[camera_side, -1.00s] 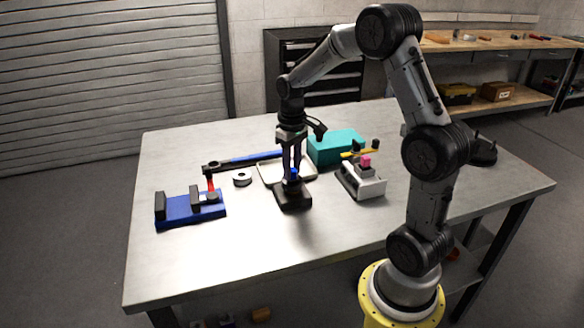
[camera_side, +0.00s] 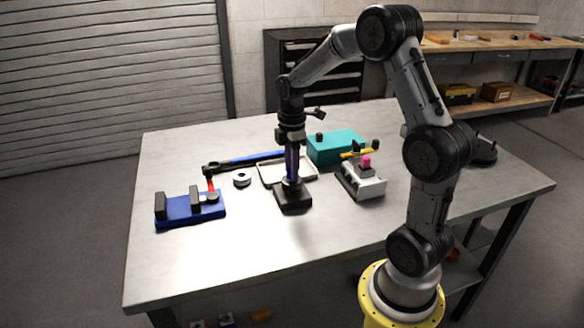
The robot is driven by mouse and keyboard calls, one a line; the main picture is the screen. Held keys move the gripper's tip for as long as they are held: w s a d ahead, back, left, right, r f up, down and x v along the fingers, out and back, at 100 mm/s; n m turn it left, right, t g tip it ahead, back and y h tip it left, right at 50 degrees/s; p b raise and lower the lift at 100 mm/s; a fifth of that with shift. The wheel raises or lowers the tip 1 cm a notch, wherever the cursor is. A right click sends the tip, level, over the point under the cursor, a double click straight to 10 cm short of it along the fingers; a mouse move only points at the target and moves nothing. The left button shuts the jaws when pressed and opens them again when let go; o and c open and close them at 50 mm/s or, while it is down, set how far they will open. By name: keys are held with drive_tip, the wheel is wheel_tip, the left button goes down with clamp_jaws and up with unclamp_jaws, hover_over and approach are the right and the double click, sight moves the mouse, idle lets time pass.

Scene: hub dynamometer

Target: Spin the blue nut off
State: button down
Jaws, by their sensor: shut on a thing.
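My gripper (camera_side: 291,180) points straight down over a black block-like stand (camera_side: 294,200) near the middle of the table. Its fingers are seen nearly edge-on, low on the top of the stand, and are shut on the blue nut. The nut itself is hidden behind and between the fingers in this view. I cannot tell how far up its thread the nut sits.
A blue fixture with black blocks (camera_side: 178,212) stands at left. A grey ring (camera_side: 242,179), a long blue-handled wrench (camera_side: 245,160) and a pale tray (camera_side: 306,178) lie close by. A teal box (camera_side: 340,146) and a white device (camera_side: 362,184) stand to the right. The front of the table is clear.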

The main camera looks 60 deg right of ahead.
drive_tip(key=n, duration=1)
drive_tip(key=shift+n, duration=0.3)
drive_tip(key=c, duration=0.7)
unclamp_jaws()
